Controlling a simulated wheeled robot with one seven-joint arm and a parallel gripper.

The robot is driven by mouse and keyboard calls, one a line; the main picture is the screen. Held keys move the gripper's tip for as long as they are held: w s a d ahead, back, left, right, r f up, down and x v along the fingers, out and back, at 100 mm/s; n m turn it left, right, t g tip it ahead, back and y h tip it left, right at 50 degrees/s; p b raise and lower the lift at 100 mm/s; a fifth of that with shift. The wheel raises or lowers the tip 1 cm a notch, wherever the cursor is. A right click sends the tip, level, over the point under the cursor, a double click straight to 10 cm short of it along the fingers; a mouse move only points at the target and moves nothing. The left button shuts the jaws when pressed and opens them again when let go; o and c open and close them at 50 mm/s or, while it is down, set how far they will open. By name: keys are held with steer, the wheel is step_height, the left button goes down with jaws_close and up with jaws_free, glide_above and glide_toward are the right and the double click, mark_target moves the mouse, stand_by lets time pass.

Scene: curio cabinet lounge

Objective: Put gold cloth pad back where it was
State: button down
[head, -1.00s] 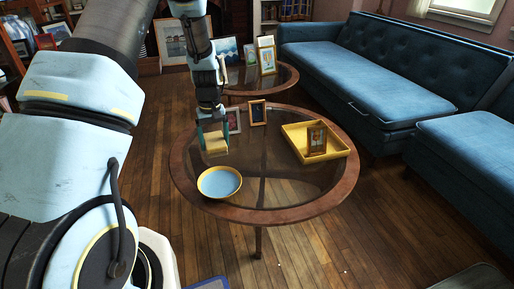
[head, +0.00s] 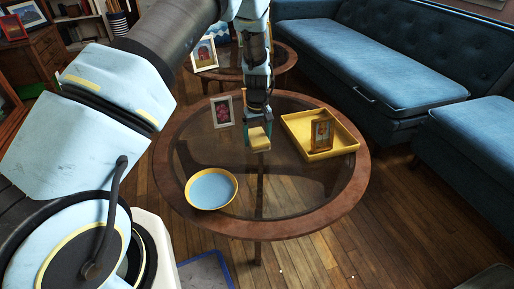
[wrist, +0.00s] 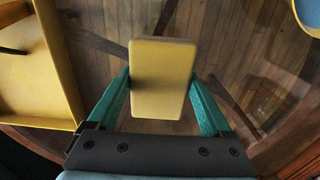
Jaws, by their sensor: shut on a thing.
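The gold cloth pad (head: 258,139) is a small yellow block held in my gripper (head: 258,133), above the glass of the round table (head: 166,187). In the wrist view the pad (wrist: 163,70) sits between the two teal fingers of my gripper (wrist: 161,90), which press on its sides. Bare glass and the wooden floor show beneath it. The pad is left of the yellow tray (head: 345,149) and to the upper right of the blue and yellow bowl (head: 211,189).
A small framed picture (head: 321,134) stands in the tray. A white picture frame (head: 222,111) stands on the table left of my gripper. A second round table (head: 283,63) is behind, and a blue sofa (head: 375,62) is at the right.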

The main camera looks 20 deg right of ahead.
steer(key=shift+f+b, duration=0.3)
steer(key=shift+f, duration=1.8)
steer(key=shift+f, duration=0.2)
jaws_free()
steer(key=shift+r, duration=0.15)
